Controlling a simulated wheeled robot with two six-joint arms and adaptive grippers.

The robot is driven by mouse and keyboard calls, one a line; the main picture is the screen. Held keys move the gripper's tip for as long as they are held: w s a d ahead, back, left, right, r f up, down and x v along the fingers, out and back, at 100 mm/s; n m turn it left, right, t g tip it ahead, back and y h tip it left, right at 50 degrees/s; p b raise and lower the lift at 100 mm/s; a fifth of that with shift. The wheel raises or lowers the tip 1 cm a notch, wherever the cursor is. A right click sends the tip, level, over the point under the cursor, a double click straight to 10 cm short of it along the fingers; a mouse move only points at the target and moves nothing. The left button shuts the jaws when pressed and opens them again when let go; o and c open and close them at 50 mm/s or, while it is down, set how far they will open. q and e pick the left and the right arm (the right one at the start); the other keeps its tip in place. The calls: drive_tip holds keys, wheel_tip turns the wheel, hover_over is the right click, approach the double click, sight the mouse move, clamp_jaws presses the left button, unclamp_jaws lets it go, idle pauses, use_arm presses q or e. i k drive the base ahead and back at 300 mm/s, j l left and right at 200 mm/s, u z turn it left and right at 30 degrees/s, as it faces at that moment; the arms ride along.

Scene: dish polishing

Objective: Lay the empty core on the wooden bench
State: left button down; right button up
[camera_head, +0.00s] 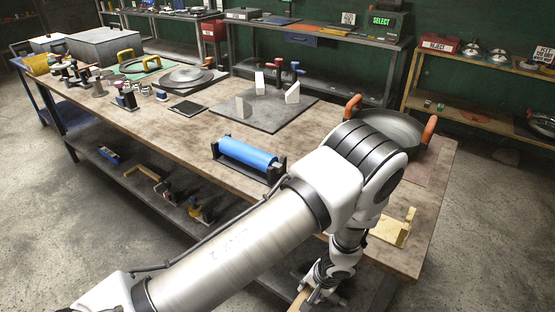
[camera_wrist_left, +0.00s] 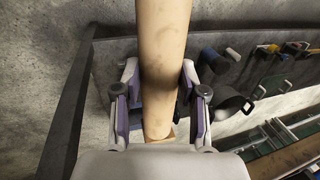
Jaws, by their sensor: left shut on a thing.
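My left gripper (camera_head: 322,287) is low at the bottom of the head view, just off the near edge of the wooden bench (camera_head: 185,128). In the left wrist view the left gripper (camera_wrist_left: 160,105) is shut on the empty core (camera_wrist_left: 163,50), a plain tan tube with pads on both sides. Only a short piece of the core (camera_head: 299,299) shows in the head view; my arm and the frame edge hide the rest. My right gripper is not in view.
A blue roll (camera_head: 247,153) sits in a black cradle on the bench. The near edge left of the cradle is mostly clear. Tools lie on the lower shelf.

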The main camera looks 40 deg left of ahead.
sight(171, 130)
drive_tip(key=j+z, duration=0.1)
drive_tip(key=j, duration=0.45)
drive_tip(key=k+j+z, duration=0.15)
drive_tip(key=j, duration=0.4)
drive_tip(key=j+z, duration=0.1)
drive_tip(key=j, duration=0.45)
drive_tip(key=k+j+z, duration=0.1)
drive_tip(key=j, duration=0.4)
drive_tip(key=k+j+z, duration=0.15)
drive_tip(key=j, duration=0.4)
drive_tip(key=k+j+z, duration=0.1)
drive_tip(key=j, duration=0.4)
drive_tip(key=k+j+z, duration=0.1)
drive_tip(key=j, duration=0.4)
drive_tip(key=k+j+z, duration=0.15)
drive_tip(key=j, duration=0.3)
drive_tip(key=k, duration=0.1)
